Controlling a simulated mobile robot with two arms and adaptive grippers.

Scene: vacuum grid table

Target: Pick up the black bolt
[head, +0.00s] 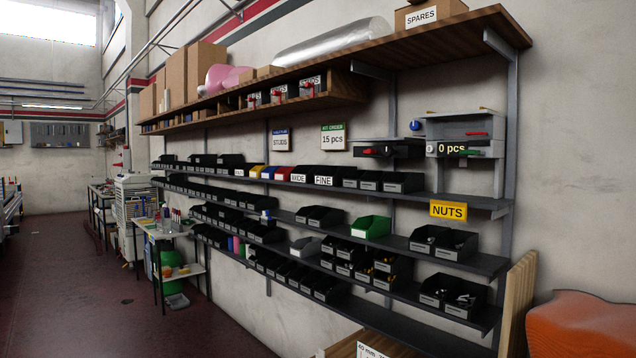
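I cannot make out a black bolt in the head view. Black bins with small metal parts stand on the wall shelves at the right. One pair of bins (443,242) is under the yellow NUTS sign (448,210). Another pair (453,296) is on the shelf below and holds dark and shiny pieces too small to name. More black bins (352,262) hold some yellowish and dark parts. Neither of my grippers is in view.
A green bin (371,228) stands among the black ones. A wooden upper shelf (455,38) carries boxes and a clear roll. An orange object (580,325) and upright wooden boards (518,305) are at the lower right. The dark red floor (90,290) is open at the left.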

